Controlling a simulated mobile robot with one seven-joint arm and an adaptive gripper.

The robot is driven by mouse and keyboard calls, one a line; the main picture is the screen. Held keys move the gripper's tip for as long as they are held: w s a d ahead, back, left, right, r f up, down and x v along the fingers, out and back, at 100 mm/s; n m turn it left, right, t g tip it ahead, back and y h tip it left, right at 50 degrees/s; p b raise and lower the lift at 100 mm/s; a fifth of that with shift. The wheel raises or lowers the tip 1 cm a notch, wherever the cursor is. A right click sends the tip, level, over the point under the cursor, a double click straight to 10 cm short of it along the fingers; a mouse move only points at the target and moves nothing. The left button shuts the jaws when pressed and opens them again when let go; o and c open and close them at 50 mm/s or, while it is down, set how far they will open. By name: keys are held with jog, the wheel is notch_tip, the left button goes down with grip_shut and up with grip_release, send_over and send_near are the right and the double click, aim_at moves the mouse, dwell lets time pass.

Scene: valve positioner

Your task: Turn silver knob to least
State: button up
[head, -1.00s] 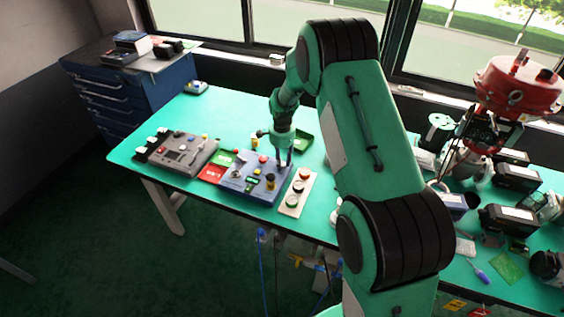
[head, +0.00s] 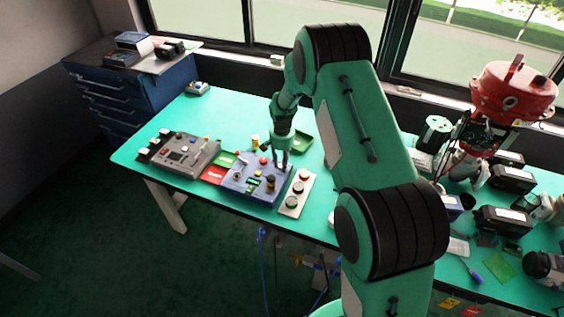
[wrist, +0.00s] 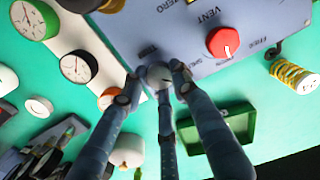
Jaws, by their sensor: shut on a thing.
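The silver knob (wrist: 158,75) sits near the edge of the blue-grey control panel (wrist: 185,38) in the wrist view. My gripper (wrist: 157,88) has its fingers closed around the knob, covering part of its sides. A short dark mark shows on the knob's face, but its exact setting is hard to read. In the head view my gripper (head: 280,158) reaches down to the far right corner of the blue panel (head: 240,190). The knob itself is hidden there by the fingers.
A red knob (wrist: 223,42) marked VENT is beside the silver one. A yellow spring (wrist: 294,76) and a green tray (wrist: 217,130) lie close by. Round gauges (wrist: 78,66) sit on a pale strip (wrist: 95,45). A grey control box (head: 180,153) stands left of the panel.

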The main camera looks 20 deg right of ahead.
aim_at(281, 164)
jog(key=n, duration=0.3)
jog(key=n+p, duration=0.1)
jog(key=shift+w+r+n, duration=0.3)
jog(key=shift+w, duration=0.1)
jog(key=n+p, duration=0.1)
jog(key=n, duration=0.3)
jog(key=shift+w+a+n, duration=0.1)
jog(key=shift+n, duration=0.2)
jog(key=o, duration=1.1)
jog(key=shift+s+f, duration=0.15)
jog(key=shift+s, duration=0.05)
jog(key=shift+s, duration=0.1)
notch_tip(281, 164, up, 12)
